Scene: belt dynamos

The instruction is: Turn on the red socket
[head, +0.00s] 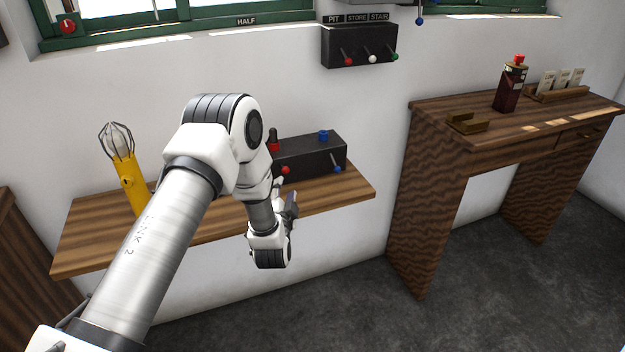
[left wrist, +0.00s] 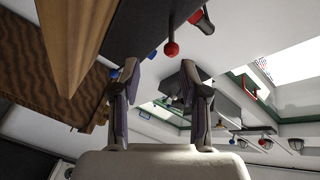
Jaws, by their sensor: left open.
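A black box (head: 312,157) stands on the wooden shelf. On its top are a red socket (head: 273,142) and a blue socket (head: 323,135). On its front are a red-knobbed lever (head: 286,169) and a blue-knobbed lever (head: 337,168). My left gripper (head: 285,194) is in front of the box, below the red knob, with my arm hiding the box's left end. In the left wrist view the open, empty fingers (left wrist: 160,72) point toward the red knob (left wrist: 171,48), which is apart from them. The red socket (left wrist: 195,17) shows above it. My right gripper is out of view.
A yellow caged lamp (head: 128,175) stands on the shelf's (head: 85,240) left part. A wall box (head: 359,46) with red, white and green knobs hangs above. A wooden desk (head: 480,120) with a dark red bottle (head: 510,85) is at right.

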